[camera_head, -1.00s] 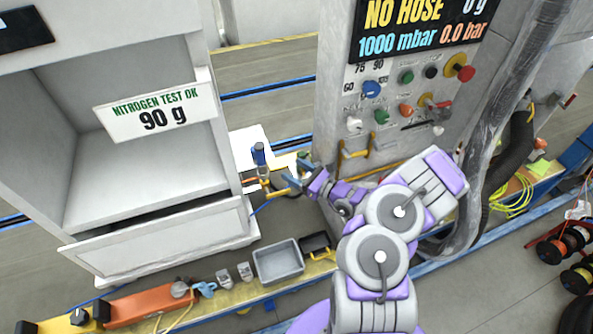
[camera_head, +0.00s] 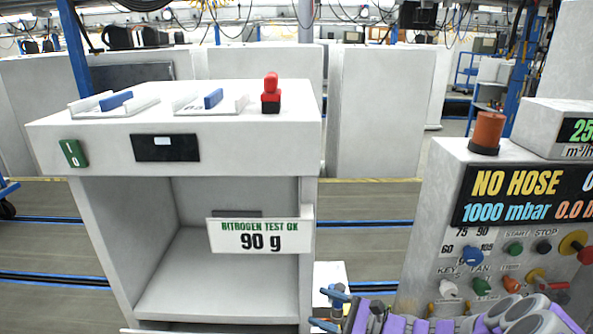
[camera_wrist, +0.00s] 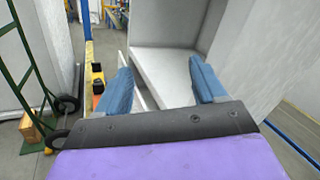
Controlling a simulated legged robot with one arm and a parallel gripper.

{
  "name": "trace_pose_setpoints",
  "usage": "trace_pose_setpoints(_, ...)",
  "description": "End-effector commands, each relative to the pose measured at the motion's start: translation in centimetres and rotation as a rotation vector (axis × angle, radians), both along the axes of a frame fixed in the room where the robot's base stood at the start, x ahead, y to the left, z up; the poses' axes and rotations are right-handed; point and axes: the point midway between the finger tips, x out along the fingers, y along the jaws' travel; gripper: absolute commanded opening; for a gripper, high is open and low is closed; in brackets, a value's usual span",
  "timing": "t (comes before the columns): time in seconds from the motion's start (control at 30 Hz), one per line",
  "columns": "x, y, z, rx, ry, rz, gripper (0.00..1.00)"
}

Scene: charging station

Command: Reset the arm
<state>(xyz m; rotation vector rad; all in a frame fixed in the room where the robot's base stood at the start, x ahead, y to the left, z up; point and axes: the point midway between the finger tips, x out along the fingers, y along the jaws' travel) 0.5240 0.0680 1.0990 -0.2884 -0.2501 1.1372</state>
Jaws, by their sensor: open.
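My gripper (camera_head: 336,310) is at the bottom edge of the head view, in front of the gap between the white cabinet and the control panel. In the wrist view my gripper (camera_wrist: 162,84) shows two blue fingers, spread wide with nothing between them. My purple and grey arm (camera_head: 490,322) runs along the bottom right of the head view, mostly cut off by the frame.
The white cabinet (camera_head: 90,190) has an open bay and a sign (camera_head: 262,236) reading 90 g. The control panel (camera_head: 433,215) with knobs stands at right under a "NO HOSE" display (camera_head: 515,193). A green hand truck (camera_wrist: 32,75) stands left in the wrist view.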

Motion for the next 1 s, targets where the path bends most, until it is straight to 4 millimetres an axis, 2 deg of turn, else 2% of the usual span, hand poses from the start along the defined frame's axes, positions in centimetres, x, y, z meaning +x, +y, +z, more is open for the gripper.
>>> trace_pose_setpoints(0.03, -0.9, 1.1, 1.2, -0.024, -0.030, 0.047, 0.70)
trace_pose_setpoints(0.2, -4.3, 4.3, 3.8, -0.105, -0.114, 0.199, 0.70)
trace_pose_setpoints(0.5, -11.1, 7.9, 6.5, -0.270, -0.250, 0.454, 0.70)
trace_pose_setpoints(0.73, -16.3, 9.1, 7.3, -0.410, -0.339, 0.635, 0.70)
trace_pose_setpoints(1.0, -21.8, 8.7, 7.3, -0.599, -0.435, 0.828, 0.70)
